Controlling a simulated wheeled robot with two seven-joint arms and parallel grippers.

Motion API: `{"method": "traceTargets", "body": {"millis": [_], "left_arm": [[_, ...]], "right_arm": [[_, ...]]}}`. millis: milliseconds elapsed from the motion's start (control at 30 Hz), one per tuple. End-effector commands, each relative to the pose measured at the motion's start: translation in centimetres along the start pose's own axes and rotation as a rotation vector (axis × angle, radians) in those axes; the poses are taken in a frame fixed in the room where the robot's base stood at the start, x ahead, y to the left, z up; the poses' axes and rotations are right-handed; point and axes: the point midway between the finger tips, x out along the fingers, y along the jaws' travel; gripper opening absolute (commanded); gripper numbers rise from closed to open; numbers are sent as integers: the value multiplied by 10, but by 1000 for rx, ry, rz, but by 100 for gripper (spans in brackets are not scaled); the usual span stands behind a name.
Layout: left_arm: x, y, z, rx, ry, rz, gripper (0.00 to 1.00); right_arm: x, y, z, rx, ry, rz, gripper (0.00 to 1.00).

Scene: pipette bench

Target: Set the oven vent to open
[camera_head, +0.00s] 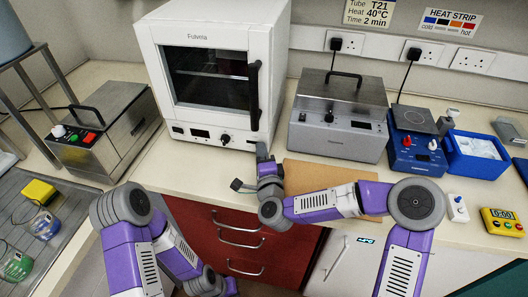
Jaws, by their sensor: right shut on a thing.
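The white oven (272,70) stands at the back of the bench with its dark glass door closed and a black vertical handle at the right. Its lower front strip carries a small display, a black knob (226,139) and a small control at the right end. My right gripper (261,150) is up against the lower right of the oven front, its jaws shut on what seems to be the vent control there. The jaws hide most of that control, so its setting cannot be read. My left arm bends down at the lower left, and its gripper is out of the picture.
A steel water bath (338,132) stands right of the oven, then a blue hot plate device (414,150) and a blue tray (452,160). A steel box with coloured buttons (105,130) is at the left. A brown board (318,174) lies beneath my right forearm.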

Motion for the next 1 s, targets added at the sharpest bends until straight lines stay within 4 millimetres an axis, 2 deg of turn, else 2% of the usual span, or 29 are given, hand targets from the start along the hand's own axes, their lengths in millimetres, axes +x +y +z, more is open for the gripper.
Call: {"method": "traceTargets", "body": {"millis": [200, 233, 400, 733, 867, 1000], "left_arm": [[0, -1, 0, -2, 0, -1, 0], [0, -1, 0, -2, 0, -1, 0], [0, 0, 0, -2, 0, -1, 0], [-1, 0, 0, -2, 0, -1, 0], [-3, 1, 0, -1, 0, -1, 0], [-6, 2, 0, -1, 0, -1, 0]], "right_arm": [[1, 1, -5, -1, 15, 1, 0], [1, 1, -5, -1, 16, 1, 17], [1, 1, -5, -1, 15, 1, 40], [-2, 0, -3, -1, 11, 2, 40], [-17, 0, -3, -2, 9, 2, 40], [-40, 0, -3, -3, 10, 2, 40]]}}
